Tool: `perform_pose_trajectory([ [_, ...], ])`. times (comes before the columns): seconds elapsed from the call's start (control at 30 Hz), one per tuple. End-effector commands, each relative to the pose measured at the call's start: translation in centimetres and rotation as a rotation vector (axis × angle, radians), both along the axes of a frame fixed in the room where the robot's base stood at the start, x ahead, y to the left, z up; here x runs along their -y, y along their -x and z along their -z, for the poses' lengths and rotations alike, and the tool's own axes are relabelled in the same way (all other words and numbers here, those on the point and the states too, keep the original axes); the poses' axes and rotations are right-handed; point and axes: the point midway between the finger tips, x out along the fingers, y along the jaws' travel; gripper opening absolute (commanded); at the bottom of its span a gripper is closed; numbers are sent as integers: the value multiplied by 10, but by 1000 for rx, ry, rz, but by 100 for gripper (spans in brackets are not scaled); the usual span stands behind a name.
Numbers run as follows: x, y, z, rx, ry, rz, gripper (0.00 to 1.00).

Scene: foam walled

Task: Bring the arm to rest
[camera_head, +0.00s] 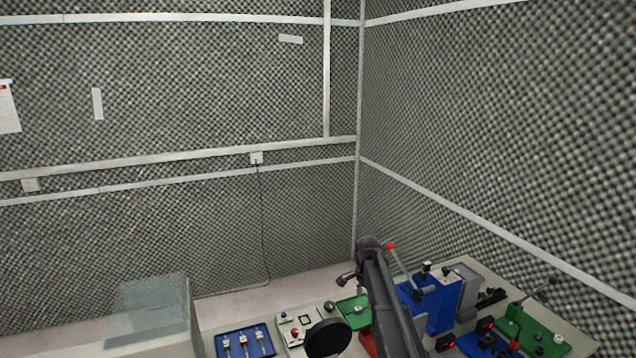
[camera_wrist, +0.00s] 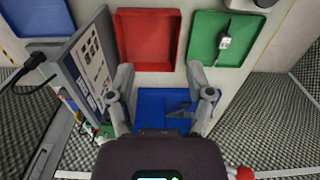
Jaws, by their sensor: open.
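My arm (camera_head: 388,295) stands dark and slanted in front of the bench in the head view, reaching over it. I cannot make out the jaws there. In the wrist view my gripper (camera_wrist: 160,72) is open, its two grey fingers wide apart with nothing between them. The fingers hang above the bench, near a red tray (camera_wrist: 122,40) and a blue tray or panel (camera_wrist: 150,97). I cannot tell the exact height above them.
A green tray (camera_wrist: 205,45) holds a small white device. A grey panel with printed sheets (camera_wrist: 90,65) stands upright left of the fingers. The bench (camera_head: 560,318) carries several coloured fixtures. A translucent box (camera_head: 150,305) stands at left. Foam walls (camera_head: 500,120) enclose the corner.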

Motion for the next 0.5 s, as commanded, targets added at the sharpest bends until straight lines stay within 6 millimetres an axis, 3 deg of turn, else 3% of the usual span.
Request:
perform_pose_trajectory([
  [0.37, 5, 71, 22, -1, 0, -212, 67],
  [0.5, 8, 117, 36, -1, 0, -353, 67],
])
